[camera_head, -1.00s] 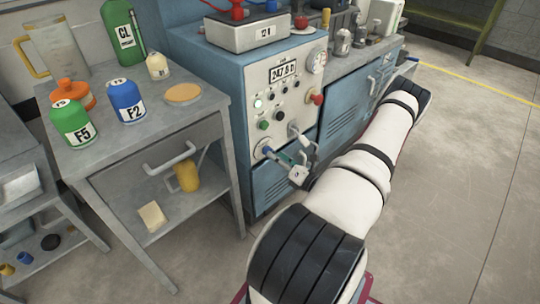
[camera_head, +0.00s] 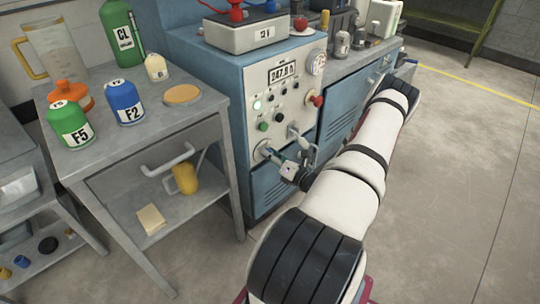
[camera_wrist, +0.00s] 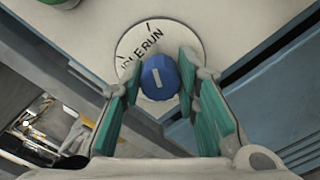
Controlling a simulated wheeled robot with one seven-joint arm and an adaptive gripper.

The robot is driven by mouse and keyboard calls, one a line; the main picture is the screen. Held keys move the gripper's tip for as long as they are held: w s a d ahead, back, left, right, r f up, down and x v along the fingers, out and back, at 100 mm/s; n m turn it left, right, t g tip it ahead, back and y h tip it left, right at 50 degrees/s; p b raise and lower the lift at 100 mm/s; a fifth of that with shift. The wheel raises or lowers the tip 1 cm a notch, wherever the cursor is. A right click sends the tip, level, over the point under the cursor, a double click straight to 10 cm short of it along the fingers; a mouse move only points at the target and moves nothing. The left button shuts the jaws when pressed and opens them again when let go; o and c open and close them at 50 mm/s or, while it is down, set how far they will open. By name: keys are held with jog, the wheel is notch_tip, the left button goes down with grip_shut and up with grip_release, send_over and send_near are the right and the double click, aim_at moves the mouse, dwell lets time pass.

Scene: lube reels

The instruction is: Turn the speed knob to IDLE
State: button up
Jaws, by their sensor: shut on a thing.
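The speed knob (camera_wrist: 158,78) is blue with a white pointer bar, on a round pale dial plate (camera_wrist: 135,40) marked IDLE and RUN. In the wrist view the bar stands nearly upright, its upper end toward the RUN side of the lettering. My gripper (camera_wrist: 160,84) has its teal finger pads on the left and right of the knob and is shut on it. In the head view my gripper (camera_head: 271,154) is at the lower left of the control panel (camera_head: 285,95), and its fingers largely hide the knob.
A grey lever handle (camera_head: 298,136) is close to the right of my gripper. A grey bench (camera_head: 150,115) with bottles stands at the left. The floor at the right is clear.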

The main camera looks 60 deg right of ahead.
jog(key=n+p, duration=0.1)
jog(key=n, duration=0.4)
jog(key=shift+n, duration=0.4)
jog(key=n, duration=0.6)
dwell(0.7)
jog(key=o, duration=1.2)
jog(key=shift+c, duration=0.2)
jog(key=v, duration=1.2)
